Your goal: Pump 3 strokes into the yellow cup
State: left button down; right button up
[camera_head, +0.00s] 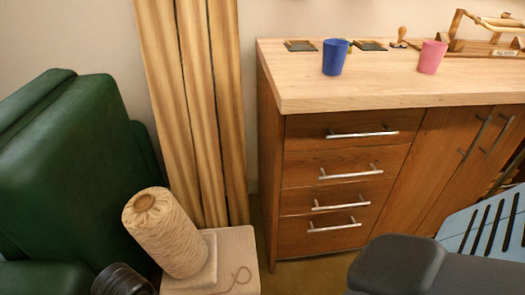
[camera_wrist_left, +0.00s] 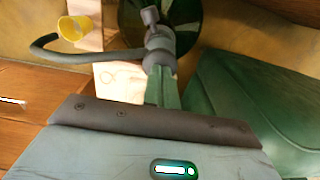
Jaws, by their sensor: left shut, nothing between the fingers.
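In the left wrist view a yellow cup (camera_wrist_left: 73,27) is at the upper left, its open rim in sight. A grey pump head (camera_wrist_left: 158,42) is at the top middle, with a dark curved spout (camera_wrist_left: 85,53) reaching left, its end beside the cup in the picture. A dark green rounded body (camera_wrist_left: 190,12) shows behind the pump head. My left gripper (camera_wrist_left: 160,80) is shut and empty, its fingers in line with the pump head. I cannot tell whether they touch it. Neither the yellow cup nor the pump is visible in the head view. My right gripper is not in view.
A blue cup (camera_head: 335,57) and a pink cup (camera_head: 432,57) stand on the wooden cabinet (camera_head: 300,88). A cone of twine (camera_head: 165,232) rests on a pale block (camera_head: 235,262) beside a green armchair (camera_head: 65,170). The cabinet top's front is clear.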

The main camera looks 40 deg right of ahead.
pick_arm(q)
jog(key=shift+r+p, duration=0.5)
jog(key=shift+r, duration=0.75)
jog(key=shift+f, duration=0.15)
jog(key=shift+f+b, duration=1.5)
jog(key=shift+f, duration=0.3)
jog(key=shift+r, duration=0.2)
jog(key=shift+r+p, duration=0.9)
jog(key=shift+r, duration=0.85)
